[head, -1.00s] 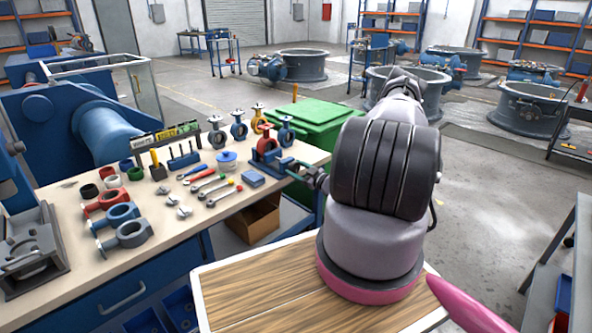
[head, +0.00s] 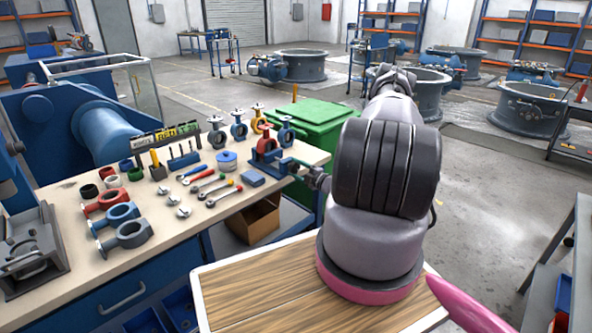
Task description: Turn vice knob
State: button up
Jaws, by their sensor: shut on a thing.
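The vice (head: 266,152), with a red upper part and a blue base, stands at the right edge of the workbench in the head view. My gripper (head: 296,166) is small in the picture, just right of the vice at the bench edge. It is shut on the vice knob on that side. The knob itself is mostly hidden by the fingers, so its angle cannot be told. My arm reaches out ahead and bends back left to the vice.
A green bin (head: 312,118) stands close behind my gripper. A cardboard box (head: 254,222) sits below the bench.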

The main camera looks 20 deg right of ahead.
jog(key=n, duration=0.6)
jog(key=shift+s, duration=0.1)
jog(key=n, duration=0.6)
jog(key=shift+n, duration=0.4)
jog(key=n, duration=0.6)
jog(key=shift+f, duration=0.1)
jog(key=n, duration=0.6)
jog(key=o, duration=1.4)
